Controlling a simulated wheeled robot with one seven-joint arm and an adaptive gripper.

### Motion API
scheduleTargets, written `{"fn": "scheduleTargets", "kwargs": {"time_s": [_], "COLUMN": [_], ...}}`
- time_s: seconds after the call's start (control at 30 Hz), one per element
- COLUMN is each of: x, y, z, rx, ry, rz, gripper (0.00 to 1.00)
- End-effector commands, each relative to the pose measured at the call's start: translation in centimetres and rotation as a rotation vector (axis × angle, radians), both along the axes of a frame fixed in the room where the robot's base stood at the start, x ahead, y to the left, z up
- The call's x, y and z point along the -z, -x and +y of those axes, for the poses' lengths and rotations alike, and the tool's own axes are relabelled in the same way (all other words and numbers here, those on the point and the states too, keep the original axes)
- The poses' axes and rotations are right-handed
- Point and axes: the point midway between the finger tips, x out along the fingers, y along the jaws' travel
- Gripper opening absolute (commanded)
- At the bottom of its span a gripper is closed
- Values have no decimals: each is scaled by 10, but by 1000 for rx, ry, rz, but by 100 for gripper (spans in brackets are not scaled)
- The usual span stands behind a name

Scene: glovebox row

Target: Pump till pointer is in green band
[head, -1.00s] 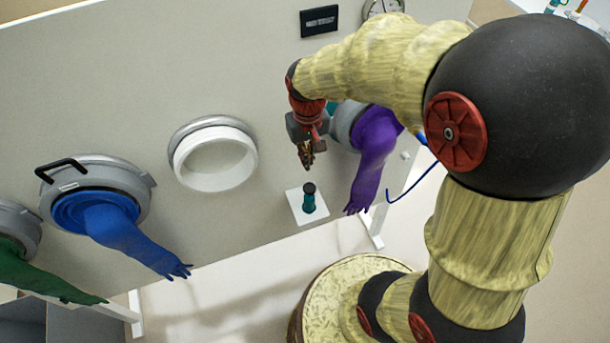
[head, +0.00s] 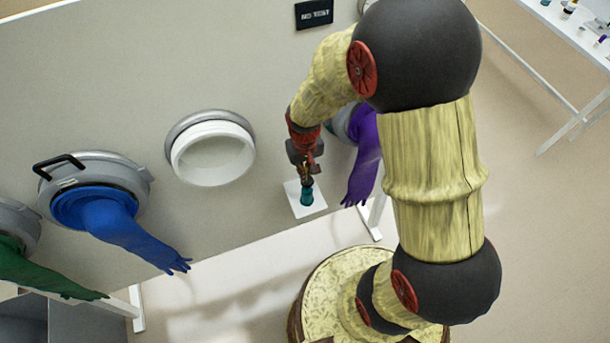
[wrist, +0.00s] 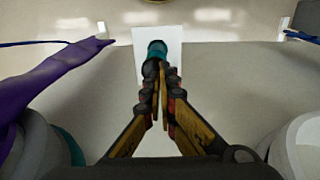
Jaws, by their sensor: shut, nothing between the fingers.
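The pump is a small teal cylinder (head: 307,197) on a white plate (head: 293,209) fixed to the grey panel. It also shows in the wrist view (wrist: 157,48), just beyond my fingertips. My gripper (head: 306,179) is shut and empty, with its fingertips at the pump's top. In the wrist view my gripper (wrist: 161,70) covers part of the dark knob, and I cannot tell whether it presses on it. The gauge at the panel's top is almost wholly hidden behind my arm, so its pointer and green band cannot be read.
A purple glove (head: 364,160) hangs close to the right of my gripper. An open white port (head: 213,160) is to the left, then a blue glove (head: 125,235) and a green glove (head: 45,278). A black sign (head: 314,14) is above. A table (head: 560,30) stands at far right.

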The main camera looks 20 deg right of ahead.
Motion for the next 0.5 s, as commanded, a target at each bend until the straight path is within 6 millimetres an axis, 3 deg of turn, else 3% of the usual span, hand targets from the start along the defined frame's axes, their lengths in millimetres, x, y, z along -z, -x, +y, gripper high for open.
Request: {"fn": "scheduleTargets", "kwargs": {"time_s": [0.2,0.5], "x": [16,18], "y": [0,0], "z": [0,0], "rx": [0,0], "ry": [0,0], "rz": [1,0], "gripper": [0,0]}}
